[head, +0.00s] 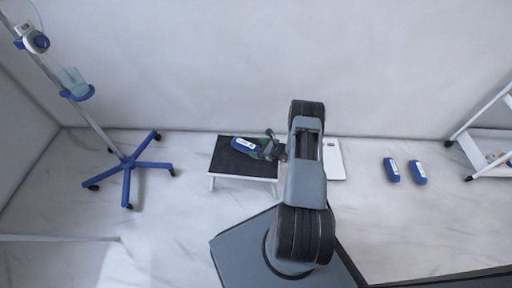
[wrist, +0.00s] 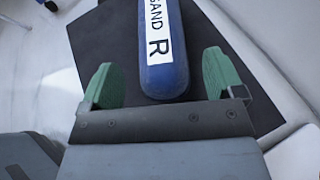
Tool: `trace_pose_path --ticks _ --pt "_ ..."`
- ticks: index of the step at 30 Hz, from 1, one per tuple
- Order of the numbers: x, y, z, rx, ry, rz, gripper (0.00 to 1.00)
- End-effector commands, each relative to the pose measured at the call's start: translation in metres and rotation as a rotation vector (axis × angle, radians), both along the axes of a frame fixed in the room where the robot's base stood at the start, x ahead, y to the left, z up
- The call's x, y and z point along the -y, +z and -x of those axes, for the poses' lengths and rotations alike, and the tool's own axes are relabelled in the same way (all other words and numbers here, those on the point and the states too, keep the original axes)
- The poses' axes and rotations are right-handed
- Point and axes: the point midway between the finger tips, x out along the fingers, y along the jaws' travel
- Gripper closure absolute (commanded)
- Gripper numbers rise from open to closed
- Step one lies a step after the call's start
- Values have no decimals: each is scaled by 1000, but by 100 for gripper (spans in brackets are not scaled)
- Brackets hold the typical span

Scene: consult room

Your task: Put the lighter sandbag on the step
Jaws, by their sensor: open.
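A blue sandbag (head: 247,145) with a white label lies on the black top of the low white-legged step (head: 228,165). In the wrist view the sandbag (wrist: 163,75) shows "SAND R" on its label, and its near end lies between my fingers. My gripper (head: 268,149) is over the right part of the step. Its green fingers (wrist: 160,86) are open, with a gap on both sides of the bag. Two more blue sandbags lie side by side on the floor at the right, a left one (head: 391,170) and a right one (head: 417,172). Their labels are too small to read.
A white flat panel (head: 333,160) lies right of the step, partly hidden by my arm. A drip stand (head: 125,164) with blue wheeled legs stands at the left. A white wheeled trolley (head: 482,148) stands at the far right. The floor before the two sandbags is clear.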

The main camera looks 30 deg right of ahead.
Motion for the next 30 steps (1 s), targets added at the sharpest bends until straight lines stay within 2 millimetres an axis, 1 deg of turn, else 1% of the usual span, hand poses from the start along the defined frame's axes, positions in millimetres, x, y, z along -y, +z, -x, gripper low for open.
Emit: trace_pose_path --ticks 1,3,12,16,18,20,23,26,27,28,29,30 --pt "7 8 8 -1 -5 -1 13" --pt "14 13 19 0 -4 0 13" --pt "42 33 60 1 -2 0 13" --pt "49 37 71 1 -1 -1 13" --pt "51 40 74 2 3 2 13" --pt "51 47 74 7 25 13 13" --pt "41 72 67 23 120 60 13" --pt "18 116 58 55 297 151 13" --pt "5 136 55 71 387 201 13" --pt "-5 153 54 83 458 241 13" --pt "-16 169 55 97 532 282 13" --pt "-31 190 57 114 630 339 13"
